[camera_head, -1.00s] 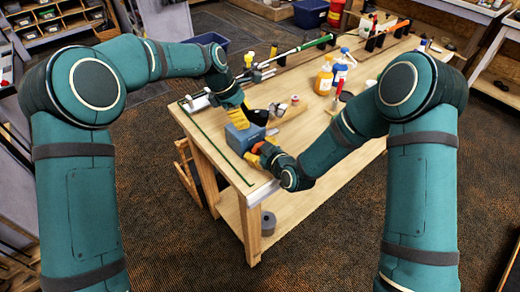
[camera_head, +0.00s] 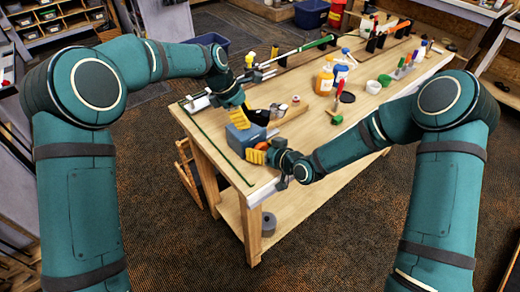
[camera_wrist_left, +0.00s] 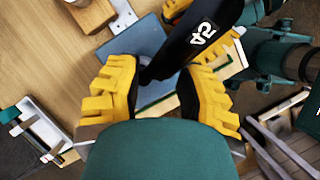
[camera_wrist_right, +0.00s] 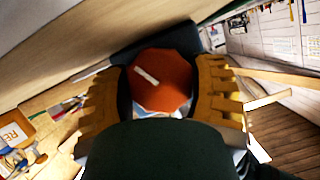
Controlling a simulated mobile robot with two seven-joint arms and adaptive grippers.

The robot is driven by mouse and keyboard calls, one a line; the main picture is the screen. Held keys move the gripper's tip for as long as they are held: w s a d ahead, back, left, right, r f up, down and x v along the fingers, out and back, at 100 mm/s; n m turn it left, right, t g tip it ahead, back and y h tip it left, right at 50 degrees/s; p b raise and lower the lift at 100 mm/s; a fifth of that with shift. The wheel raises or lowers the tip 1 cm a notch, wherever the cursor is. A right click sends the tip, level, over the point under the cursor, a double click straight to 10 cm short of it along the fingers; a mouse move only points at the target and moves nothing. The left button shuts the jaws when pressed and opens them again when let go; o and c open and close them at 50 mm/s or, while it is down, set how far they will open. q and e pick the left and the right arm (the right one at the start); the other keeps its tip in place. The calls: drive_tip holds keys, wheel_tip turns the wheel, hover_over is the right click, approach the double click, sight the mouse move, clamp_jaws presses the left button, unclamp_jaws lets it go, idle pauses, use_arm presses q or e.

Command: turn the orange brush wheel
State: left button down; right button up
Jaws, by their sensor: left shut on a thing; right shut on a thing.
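The orange brush wheel (camera_wrist_right: 160,80), a faceted disc with a pale mark, sits between the yellow fingers of my right gripper (camera_wrist_right: 163,98). In the head view the wheel (camera_head: 263,146) shows at the right side of a blue box (camera_head: 240,139) on the bench corner, with my right gripper (camera_head: 256,156) shut on it. My left gripper (camera_head: 238,116) is above the box, shut on a black club head (camera_wrist_left: 205,35) marked with white digits. The club head covers part of the box (camera_wrist_left: 150,45) in the left wrist view. The gripped spots are partly hidden by the fingers.
A club with a green grip (camera_head: 322,42) lies along the back of the wooden bench (camera_head: 310,130).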

drive_tip(key=shift+d+f+m, duration=0.1)
drive_tip(key=shift+d+m, duration=0.1)
drive_tip(key=shift+m, duration=0.4)
drive_tip(key=shift+y, duration=0.4)
drive_tip(key=o, duration=1.2)
drive_tip(key=shift+d, duration=0.1)
drive_tip(key=v, duration=1.1)
drive_tip(key=shift+d+r+g, duration=0.2)
drive_tip(key=shift+r+g, duration=0.1)
drive_tip(key=shift+r, duration=0.05)
